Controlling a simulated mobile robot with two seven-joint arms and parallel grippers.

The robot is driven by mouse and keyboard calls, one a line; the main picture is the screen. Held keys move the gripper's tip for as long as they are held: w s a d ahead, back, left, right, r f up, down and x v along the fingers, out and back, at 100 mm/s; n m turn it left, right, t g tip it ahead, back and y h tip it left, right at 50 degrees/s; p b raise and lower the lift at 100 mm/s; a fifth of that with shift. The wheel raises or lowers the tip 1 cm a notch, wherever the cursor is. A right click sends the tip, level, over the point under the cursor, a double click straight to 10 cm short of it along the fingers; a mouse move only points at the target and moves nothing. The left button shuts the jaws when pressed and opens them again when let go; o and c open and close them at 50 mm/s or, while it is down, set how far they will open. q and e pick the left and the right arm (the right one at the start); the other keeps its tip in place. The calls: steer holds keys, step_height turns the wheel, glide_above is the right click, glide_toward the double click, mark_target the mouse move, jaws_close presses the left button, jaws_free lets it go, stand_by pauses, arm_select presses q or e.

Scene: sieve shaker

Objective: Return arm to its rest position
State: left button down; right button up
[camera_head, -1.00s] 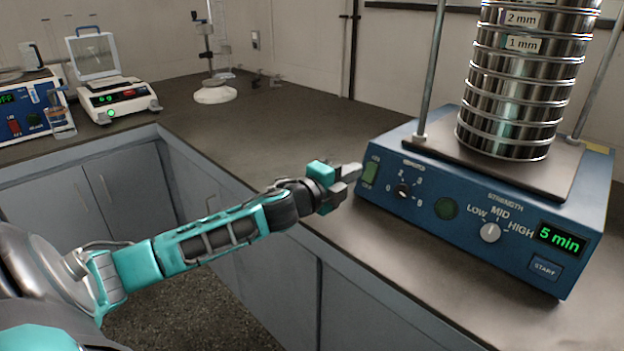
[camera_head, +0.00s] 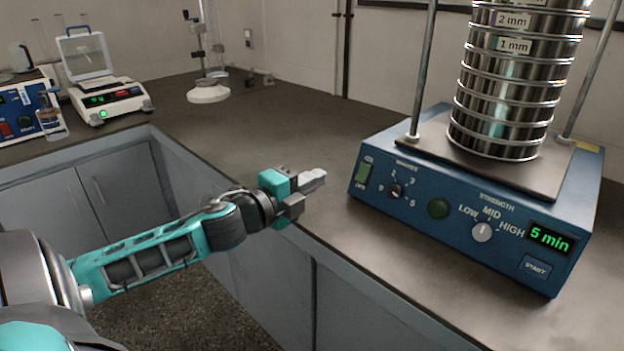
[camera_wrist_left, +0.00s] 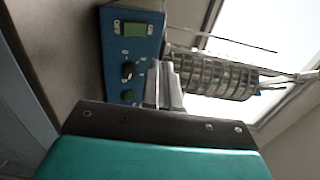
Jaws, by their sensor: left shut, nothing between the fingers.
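My left gripper (camera_head: 308,192) is shut and empty, above the front edge of the bench and left of the sieve shaker (camera_head: 420,215), apart from it. The shaker is a blue box with knobs, a green-lit power switch (camera_head: 363,173) and a display (camera_head: 549,239) reading 5 min. A steel sieve stack (camera_head: 505,90) stands upright on its plate. In the left wrist view the shaker (camera_wrist_left: 133,75) and stack (camera_wrist_left: 215,76) show sideways beyond my left fingers (camera_wrist_left: 165,88). My right gripper is not in view.
A balance (camera_head: 108,95) and a blue device (camera_head: 25,115) stand on the left bench. A stand with a white base (camera_head: 208,91) is at the back corner. The benchtop (camera_head: 270,125) behind my gripper is clear. Grey cabinets (camera_head: 100,190) lie below the bench.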

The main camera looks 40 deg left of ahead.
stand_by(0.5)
arm_select(q)
steer(key=s+d+f+n+g+p, duration=0.2)
steer(key=s+d+f+n+p, duration=0.15)
steer(key=f+n, duration=0.2)
steer(key=s+d+f+n+g+p, duration=0.2)
steer(key=s+d+f+n, duration=0.15)
steer(key=f, duration=0.35)
steer(key=s+d+f+n+g+p, duration=0.2)
steer(key=s+d+f+n, duration=0.5)
steer(key=d, duration=0.5)
steer(key=s+g, duration=0.1)
steer(key=s, duration=0.1)
steer(key=shift+s+f+h+p, duration=0.2)
steer(key=shift+s+h+p, duration=0.1)
steer(key=shift+p, duration=0.1)
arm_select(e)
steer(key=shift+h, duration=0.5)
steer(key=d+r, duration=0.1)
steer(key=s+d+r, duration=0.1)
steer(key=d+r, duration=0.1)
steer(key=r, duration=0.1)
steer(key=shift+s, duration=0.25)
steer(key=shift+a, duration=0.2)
